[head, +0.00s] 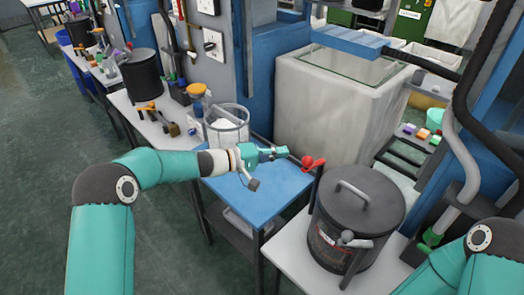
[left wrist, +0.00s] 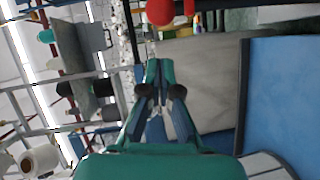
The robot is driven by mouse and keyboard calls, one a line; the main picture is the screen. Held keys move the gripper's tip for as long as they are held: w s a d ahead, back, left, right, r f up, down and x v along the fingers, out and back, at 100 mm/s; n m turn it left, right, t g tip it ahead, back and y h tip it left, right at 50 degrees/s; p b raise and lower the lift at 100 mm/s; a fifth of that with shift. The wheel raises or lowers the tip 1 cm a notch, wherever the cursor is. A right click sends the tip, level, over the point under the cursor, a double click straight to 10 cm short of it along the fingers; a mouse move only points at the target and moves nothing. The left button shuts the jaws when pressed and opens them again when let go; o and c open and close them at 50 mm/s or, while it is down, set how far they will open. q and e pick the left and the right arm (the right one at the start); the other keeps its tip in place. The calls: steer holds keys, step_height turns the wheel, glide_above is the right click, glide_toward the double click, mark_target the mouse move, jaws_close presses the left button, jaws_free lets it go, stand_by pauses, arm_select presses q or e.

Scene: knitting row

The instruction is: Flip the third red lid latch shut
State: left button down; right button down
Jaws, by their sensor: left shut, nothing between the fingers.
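A red latch (head: 312,162) with a rounded knob and a short arm shows in the head view, beside the top of a dark upright post at the right edge of the blue table. My left gripper (head: 282,152) is shut and empty, just left of the red knob, with a small gap seen between them. In the left wrist view my closed fingertips (left wrist: 160,66) point toward a red rounded part (left wrist: 168,10) at the top edge, which is cut off by the frame. I cannot tell which latch in the row this is. My right gripper is outside the views.
The blue table (head: 262,192) lies under my left gripper. A clear container (head: 228,118) stands behind it, close to my left wrist. A big pale bin (head: 320,112) stands behind the latch. A dark lidded drum (head: 382,200) stands to the right on a white table.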

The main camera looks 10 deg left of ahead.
arm_select(q)
steer(key=d, duration=0.2)
steer(key=s+d, duration=0.1)
steer(key=shift+s+d+f+p, duration=0.1)
steer(key=shift+d+f+p, duration=0.15)
steer(key=shift+f+p, duration=0.15)
